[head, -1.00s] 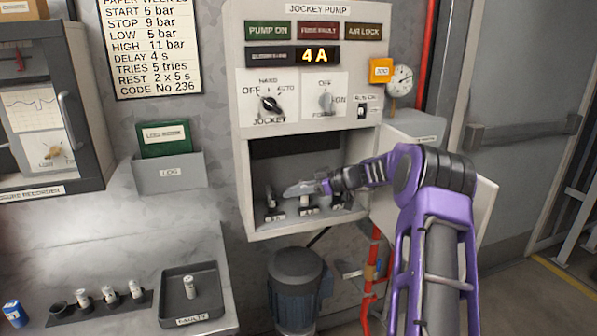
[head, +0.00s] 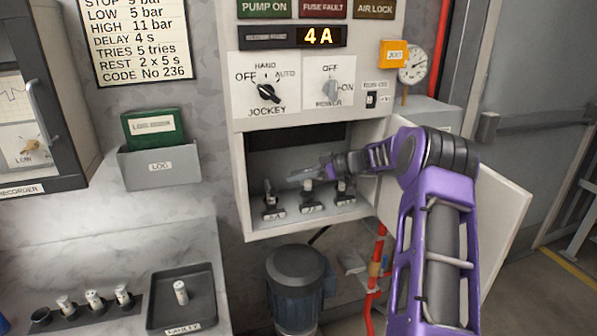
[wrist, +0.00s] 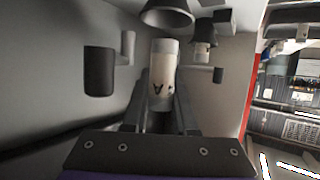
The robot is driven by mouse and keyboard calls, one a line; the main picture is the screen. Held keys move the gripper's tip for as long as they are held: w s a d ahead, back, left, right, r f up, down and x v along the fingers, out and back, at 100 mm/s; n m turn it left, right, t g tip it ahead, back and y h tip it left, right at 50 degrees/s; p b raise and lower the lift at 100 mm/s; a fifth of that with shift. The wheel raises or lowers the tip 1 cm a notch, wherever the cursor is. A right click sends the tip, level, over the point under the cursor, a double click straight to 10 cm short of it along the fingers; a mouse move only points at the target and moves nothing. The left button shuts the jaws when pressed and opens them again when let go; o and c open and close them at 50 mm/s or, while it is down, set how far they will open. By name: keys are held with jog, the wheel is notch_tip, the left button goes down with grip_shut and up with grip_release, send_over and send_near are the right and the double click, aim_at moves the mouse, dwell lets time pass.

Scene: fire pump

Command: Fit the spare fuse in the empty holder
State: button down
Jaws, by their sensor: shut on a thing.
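My gripper (head: 305,174) is inside the open jockey pump cabinet, above the middle of a row of dark fuse holders (head: 272,208). In the wrist view it is shut on a pale fuse (wrist: 162,78) with dark lettering, held between the fingers. In the head view the fuse shows as a small white piece (head: 308,187) under the gripper, close over the middle holder (head: 311,204). I cannot tell whether it touches the holder. A right holder (head: 344,192) stands beside it. A dark flared cup (wrist: 167,14) lies beyond the fuse's far end in the wrist view.
The open cabinet door (head: 498,215) is at the right, behind my arm. A rack (head: 82,314) with several cups and fuses and a "FAULTY" tray (head: 158,314) holding one fuse (head: 181,292) are on the lower left bench. A motor (head: 296,278) stands below the cabinet.

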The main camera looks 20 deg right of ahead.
jog(key=shift+f, duration=0.65)
jog(key=shift+b, duration=1.15)
jog(key=shift+r, duration=0.25)
dwell(0.4)
jog(key=shift+b, duration=1)
jog(key=shift+f, duration=0.2)
